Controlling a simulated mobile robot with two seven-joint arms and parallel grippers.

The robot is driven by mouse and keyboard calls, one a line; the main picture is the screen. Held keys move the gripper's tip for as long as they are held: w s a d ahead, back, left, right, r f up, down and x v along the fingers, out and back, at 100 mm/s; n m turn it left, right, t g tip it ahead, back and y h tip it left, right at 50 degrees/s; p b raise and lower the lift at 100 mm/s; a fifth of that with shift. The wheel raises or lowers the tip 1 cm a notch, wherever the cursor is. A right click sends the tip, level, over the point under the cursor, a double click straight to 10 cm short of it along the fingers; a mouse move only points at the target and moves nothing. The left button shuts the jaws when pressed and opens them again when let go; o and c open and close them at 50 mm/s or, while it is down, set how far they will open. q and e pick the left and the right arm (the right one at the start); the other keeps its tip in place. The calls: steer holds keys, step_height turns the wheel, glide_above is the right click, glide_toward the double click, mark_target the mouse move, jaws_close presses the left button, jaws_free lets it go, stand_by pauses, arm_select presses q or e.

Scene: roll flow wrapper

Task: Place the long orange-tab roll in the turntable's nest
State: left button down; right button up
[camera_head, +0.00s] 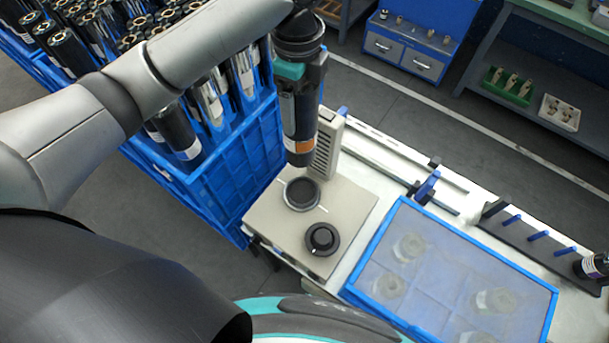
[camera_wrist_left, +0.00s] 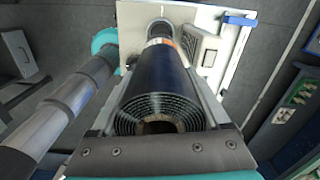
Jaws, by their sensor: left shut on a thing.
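My left gripper (camera_head: 298,78) is shut on the long dark roll (camera_head: 301,112), which has an orange tab (camera_head: 300,147) near its lower end. The roll hangs nearly upright above the beige turntable unit (camera_head: 345,205). The dark round nest (camera_head: 302,194) on the unit sits just below the roll's lower end, and a gap seems to show between them. In the left wrist view the roll (camera_wrist_left: 158,90) runs away from the jaws, its wound end nearest, and its far end hides part of the nest (camera_wrist_left: 160,28). My right gripper is not in view.
A black knob (camera_head: 322,238) is on the unit's near side, with a vented grey post (camera_head: 328,145) behind the nest. Blue crates (camera_head: 240,165) full of rolls stand left. A blue-rimmed tray (camera_head: 376,240) and a pegged rack (camera_head: 525,238) lie right.

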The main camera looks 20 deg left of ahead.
mark_target(300, 133)
arm_select(q)
steer(key=shift+w+r+m, duration=0.1)
steer(key=shift+r+m, duration=0.1)
steer(key=shift+m, duration=0.1)
steer(key=shift+d+f, duration=0.1)
steer(key=shift+f, duration=0.2)
step_height(300, 133, down, 19)
steer(key=b, duration=0.1)
steer(key=shift+f, duration=0.3)
jaws_free()
steer(key=shift+f, duration=0.1)
step_height(300, 133, up, 12)
steer(key=shift+r+p, duration=0.15)
steer(key=shift+p, duration=0.35)
